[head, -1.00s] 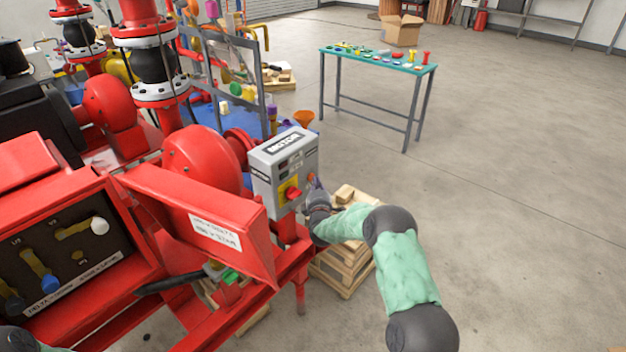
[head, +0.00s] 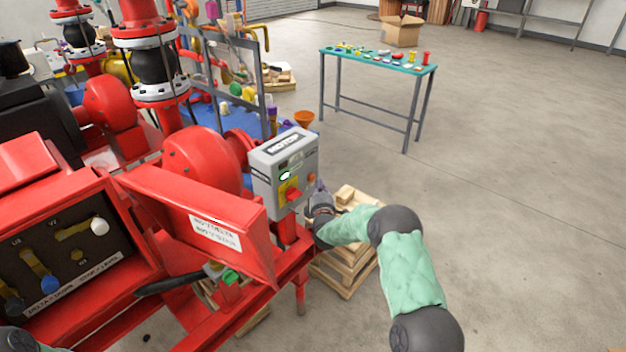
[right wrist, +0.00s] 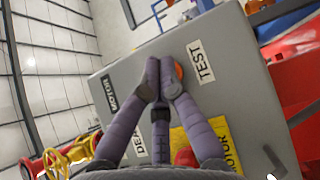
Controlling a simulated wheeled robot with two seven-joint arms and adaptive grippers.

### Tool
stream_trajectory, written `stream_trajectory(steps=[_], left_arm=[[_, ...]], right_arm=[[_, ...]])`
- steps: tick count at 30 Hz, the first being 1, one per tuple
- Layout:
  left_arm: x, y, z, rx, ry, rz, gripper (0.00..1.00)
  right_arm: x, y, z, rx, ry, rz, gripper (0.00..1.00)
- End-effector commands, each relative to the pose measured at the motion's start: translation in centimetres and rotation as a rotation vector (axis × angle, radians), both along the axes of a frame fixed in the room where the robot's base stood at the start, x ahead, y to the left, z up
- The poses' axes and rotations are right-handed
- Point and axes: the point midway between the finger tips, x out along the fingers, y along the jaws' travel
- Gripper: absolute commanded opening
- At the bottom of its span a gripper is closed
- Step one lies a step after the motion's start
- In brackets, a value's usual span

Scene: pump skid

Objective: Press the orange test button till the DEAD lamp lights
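The grey motor box (head: 268,180) stands on the red skid, with a red switch on a yellow plate (head: 292,194) on its front. A lamp (head: 285,176) above that switch glows whitish green; its label is unreadable there. In the right wrist view the orange button (right wrist: 178,72) sits beside the TEST label (right wrist: 200,61), partly hidden by my fingers. My right gripper (right wrist: 160,68) is shut and empty, its purple fingertips at the button and seemingly touching it. It also shows beside the box in the head view (head: 319,187). A partly covered "DEA" label (right wrist: 139,142) shows. My left gripper is out of view.
An open red panel door (head: 185,205) stands left of the box. A wooden pallet stack (head: 345,275) is below my right arm. A teal-topped table (head: 375,62) with small parts stands behind. The floor to the right is clear.

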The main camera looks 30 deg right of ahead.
Motion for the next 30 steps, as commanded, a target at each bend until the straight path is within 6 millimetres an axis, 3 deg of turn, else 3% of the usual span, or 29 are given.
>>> stream_trajectory(steps=[10,24,30], left_arm=[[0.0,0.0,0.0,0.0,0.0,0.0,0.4],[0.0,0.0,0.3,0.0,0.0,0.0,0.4],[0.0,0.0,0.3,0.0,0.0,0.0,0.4]], right_arm=[[-0.3,-0.2,0.0,0.0,0.0,-0.001,0.0],[-3.9,-1.7,0.0,0.0,0.0,-0.002,0.0],[-4.6,-2.0,0.0,0.0,-0.001,0.0,0.0]])
